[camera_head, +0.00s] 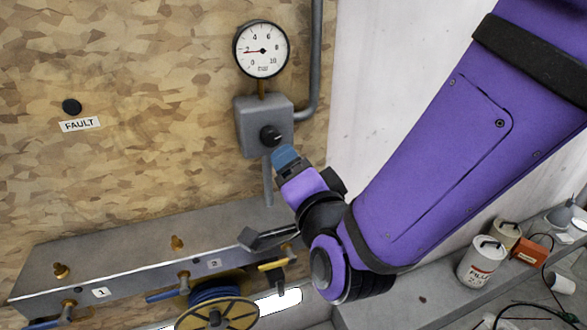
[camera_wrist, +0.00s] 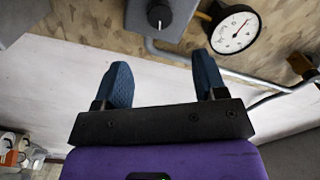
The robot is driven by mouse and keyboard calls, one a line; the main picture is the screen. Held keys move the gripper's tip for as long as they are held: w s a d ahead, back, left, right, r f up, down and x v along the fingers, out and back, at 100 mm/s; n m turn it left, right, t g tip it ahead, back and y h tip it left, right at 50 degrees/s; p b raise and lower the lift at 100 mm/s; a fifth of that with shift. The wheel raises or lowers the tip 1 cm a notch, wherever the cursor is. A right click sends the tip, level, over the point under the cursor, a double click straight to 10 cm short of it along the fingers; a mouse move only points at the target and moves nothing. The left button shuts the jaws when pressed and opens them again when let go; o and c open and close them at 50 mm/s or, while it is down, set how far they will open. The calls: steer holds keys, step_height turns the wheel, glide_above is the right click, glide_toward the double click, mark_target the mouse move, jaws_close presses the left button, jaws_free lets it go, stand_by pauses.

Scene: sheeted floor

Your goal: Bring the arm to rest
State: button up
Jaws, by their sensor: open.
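My gripper (camera_head: 287,158) has blue fingertips and sits at the end of my purple arm, just below and right of the grey box's black knob (camera_head: 270,135) in the head view. In the wrist view my gripper (camera_wrist: 162,75) has its two blue fingers well apart with nothing between them. The knob (camera_wrist: 158,15) lies beyond the fingertips in that view, and the fingers look clear of it. The grey box (camera_head: 250,110) is on the wood-chip board wall.
A gauge (camera_head: 261,50) sits above the box, its red needle near 2. Cans (camera_head: 481,262) stand on a shelf at right.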

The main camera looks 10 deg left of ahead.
steer(key=w+d+r+n+g+h, duration=0.2)
steer(key=w+d+r, duration=0.15)
steer(key=d, duration=0.55)
steer(key=w+d+r+n+g+h, duration=0.2)
steer(key=d+r+g, duration=0.15)
steer(key=d, duration=0.65)
steer(key=s+d+r+n+g+h, duration=0.1)
steer(key=s+d+g+h, duration=0.1)
steer(key=s+d, duration=0.5)
steer(key=s+d+r+n+g+h, duration=0.1)
steer(key=s+d+g+h, duration=0.1)
steer(key=s+d, duration=0.6)
steer(key=d+h, duration=0.1)
steer(key=d, duration=0.3)
steer(key=shift+d+r+g, duration=0.25)
steer(key=shift+d+g, duration=0.1)
steer(key=shift+d, duration=0.05)
